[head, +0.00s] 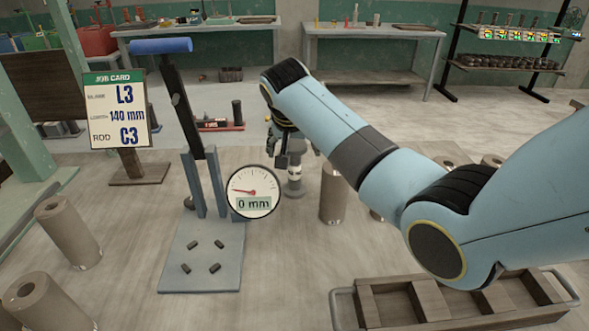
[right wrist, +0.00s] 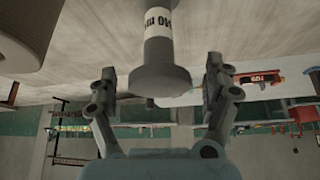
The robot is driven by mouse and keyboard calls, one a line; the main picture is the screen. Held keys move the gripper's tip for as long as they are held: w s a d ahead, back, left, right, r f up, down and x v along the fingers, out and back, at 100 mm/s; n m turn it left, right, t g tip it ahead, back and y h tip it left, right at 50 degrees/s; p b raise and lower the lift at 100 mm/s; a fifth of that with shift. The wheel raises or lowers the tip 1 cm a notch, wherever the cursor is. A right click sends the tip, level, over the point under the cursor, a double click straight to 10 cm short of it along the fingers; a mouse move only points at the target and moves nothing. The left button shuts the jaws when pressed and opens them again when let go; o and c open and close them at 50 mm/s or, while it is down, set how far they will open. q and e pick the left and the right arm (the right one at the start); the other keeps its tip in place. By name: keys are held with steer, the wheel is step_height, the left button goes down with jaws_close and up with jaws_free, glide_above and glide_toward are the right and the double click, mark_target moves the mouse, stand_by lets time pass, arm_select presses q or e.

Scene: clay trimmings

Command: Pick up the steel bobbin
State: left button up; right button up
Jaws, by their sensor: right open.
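The steel bobbin (head: 294,184) stands upright on the table in the head view, grey with a pale label band; my right gripper hides its upper part. In the right wrist view, which is upside down, the bobbin (right wrist: 159,62) shows a wide flanged end and a white band reading 140 mm. My right gripper (head: 292,152) is at the bobbin's upper part. In the wrist view its two fingers (right wrist: 160,80) are spread, one on each side of the flange, with a gap on both sides. My left gripper is out of view.
A brown cylinder (head: 333,192) stands just right of the bobbin. A grey lever stand (head: 200,262) and a round dial reading 0 mm (head: 254,191) are to its left. A divided wooden tray (head: 400,301) lies in front. A job card (head: 117,110) reads L3, 140 mm, C3.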

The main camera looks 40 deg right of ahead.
steer(key=shift+r, duration=0.1)
jaws_close()
stand_by(0.4)
